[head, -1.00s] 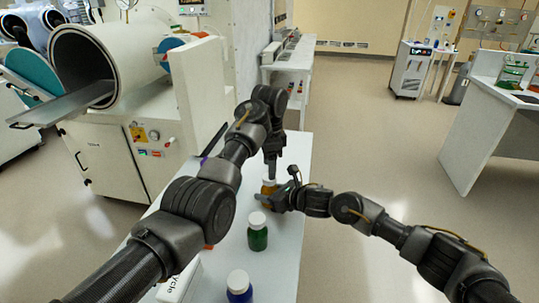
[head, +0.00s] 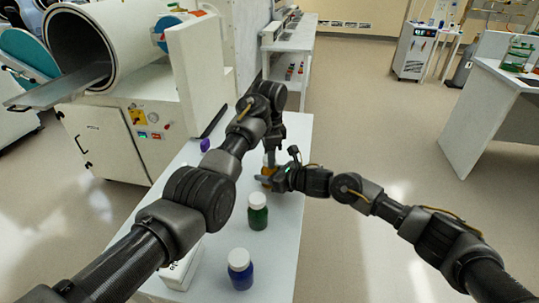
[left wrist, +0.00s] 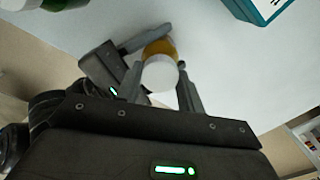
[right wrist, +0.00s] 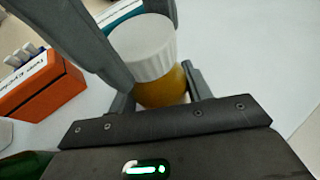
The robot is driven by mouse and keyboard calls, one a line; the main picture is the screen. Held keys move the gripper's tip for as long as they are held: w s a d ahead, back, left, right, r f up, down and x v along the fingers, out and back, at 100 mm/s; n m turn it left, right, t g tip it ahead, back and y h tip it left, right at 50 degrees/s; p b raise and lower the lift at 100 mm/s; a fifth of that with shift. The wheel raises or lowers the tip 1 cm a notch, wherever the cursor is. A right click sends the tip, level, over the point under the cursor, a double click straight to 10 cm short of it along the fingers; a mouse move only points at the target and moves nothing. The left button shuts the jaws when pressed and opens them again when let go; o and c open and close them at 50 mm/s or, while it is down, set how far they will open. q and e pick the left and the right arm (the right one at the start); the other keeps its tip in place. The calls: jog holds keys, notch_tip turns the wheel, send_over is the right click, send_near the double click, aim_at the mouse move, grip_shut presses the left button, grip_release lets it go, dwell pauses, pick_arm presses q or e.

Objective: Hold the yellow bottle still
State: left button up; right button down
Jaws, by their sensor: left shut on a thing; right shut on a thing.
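The yellow bottle (head: 267,171) stands on the white bench, mostly hidden by my grippers in the head view. The left wrist view shows its white cap (left wrist: 160,74) and amber-yellow body (left wrist: 160,47). My left gripper (left wrist: 160,84) comes from above, its fingers shut on either side of the cap. My right gripper (right wrist: 162,95) comes in from the side and is shut around the body below the cap. The right wrist view shows the ribbed white cap (right wrist: 142,45) between the left gripper's dark fingers, and the yellow body (right wrist: 163,90) below.
A green bottle (head: 257,216) and a blue bottle (head: 240,272) with white caps stand nearer on the bench. A white box (head: 180,270) lies beside the blue one. An orange rack (right wrist: 40,88) and a teal box (left wrist: 265,10) are nearby. The glovebox chamber (head: 88,48) is at left.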

pick_arm(q)
jog(key=n, duration=0.3)
jog(key=o, duration=1.1)
jog(key=shift+r, duration=2.3)
jog(key=shift+r+m, duration=1.5)
jog(key=shift+r, duration=0.2)
jog(key=shift+c, duration=0.5)
jog(key=shift+f, duration=4)
